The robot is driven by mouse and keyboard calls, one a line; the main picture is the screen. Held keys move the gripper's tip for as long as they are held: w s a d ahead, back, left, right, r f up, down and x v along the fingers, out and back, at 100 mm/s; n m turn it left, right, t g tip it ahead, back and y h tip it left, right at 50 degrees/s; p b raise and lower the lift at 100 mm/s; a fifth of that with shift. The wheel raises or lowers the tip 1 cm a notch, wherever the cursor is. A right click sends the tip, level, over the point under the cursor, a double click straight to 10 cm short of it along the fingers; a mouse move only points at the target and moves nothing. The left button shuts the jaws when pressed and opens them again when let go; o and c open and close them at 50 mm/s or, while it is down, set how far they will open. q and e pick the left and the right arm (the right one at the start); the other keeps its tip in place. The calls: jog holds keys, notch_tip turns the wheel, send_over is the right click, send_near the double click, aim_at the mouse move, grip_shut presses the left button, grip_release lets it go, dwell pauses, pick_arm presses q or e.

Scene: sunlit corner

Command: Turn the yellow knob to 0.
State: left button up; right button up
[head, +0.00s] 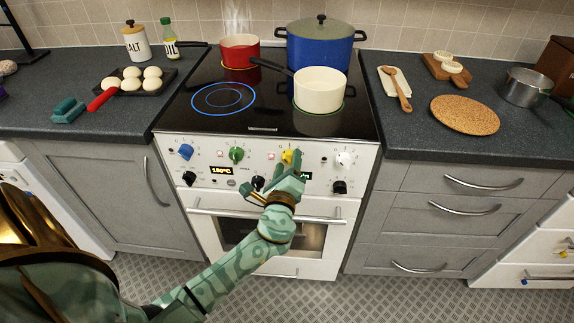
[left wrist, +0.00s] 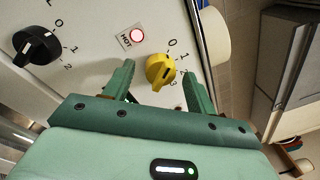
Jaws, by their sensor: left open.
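The yellow knob (head: 288,156) is on the white front panel of the stove, partly covered by my left gripper in the head view. In the left wrist view the yellow knob (left wrist: 159,69) sits between my two green fingertips, with a gap on each side. My right gripper is not in view.
A red light (left wrist: 137,35) marked HOT glows beside the knob. Blue (head: 185,152), green (head: 236,154) and white (head: 344,159) knobs share the panel, with black knobs lower down. A cream pot (head: 319,92), blue pot (head: 318,52) and red pot (head: 239,49) stand on the hob above.

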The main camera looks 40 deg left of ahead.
pick_arm(q)
jog(key=r+v, duration=0.1)
jog(key=v, duration=1.5)
jog(key=shift+s+f+p, duration=0.15)
jog(key=shift+f+p, duration=0.2)
jog(key=shift+f, duration=0.1)
